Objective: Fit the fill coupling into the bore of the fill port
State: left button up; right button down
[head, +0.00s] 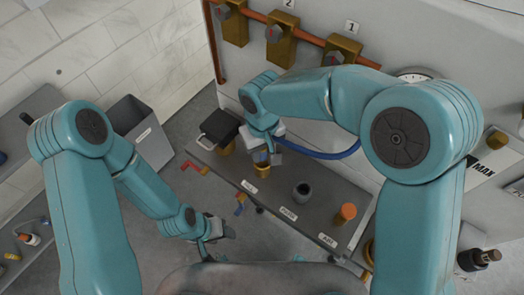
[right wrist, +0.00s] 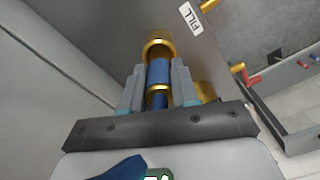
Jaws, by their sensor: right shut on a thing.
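My right gripper (head: 262,157) is shut on the fill coupling (right wrist: 159,72), a blue cylinder with gold bands. In the right wrist view its grey fingers (right wrist: 158,85) clasp the coupling from both sides. The gold rim of the fill port (right wrist: 159,45) shows just beyond the coupling's front end, lined up with it, next to a FILL label (right wrist: 198,17). Whether the end is inside the bore or just short of it, I cannot tell. My left gripper (head: 222,231) hangs low in front of the panel, apart from the coupling; its jaws are too small to read.
A blue hose (head: 325,155) trails right behind my right gripper. On the grey panel (head: 275,190) stand a dark grey fitting (head: 302,192) and an orange-capped fitting (head: 346,213). A grey bin (head: 141,130) stands left.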

jog(key=shift+d+f, duration=0.1)
jog(key=shift+f, duration=0.5)
jog(key=shift+f, duration=0.1)
jog(key=c, duration=0.8)
grip_release()
jog(key=shift+f, duration=0.1)
jog(key=shift+c, duration=0.2)
notch_tip(320, 180, up, 12)
jog(key=shift+r, duration=0.25)
jog(key=shift+s+f, duration=0.1)
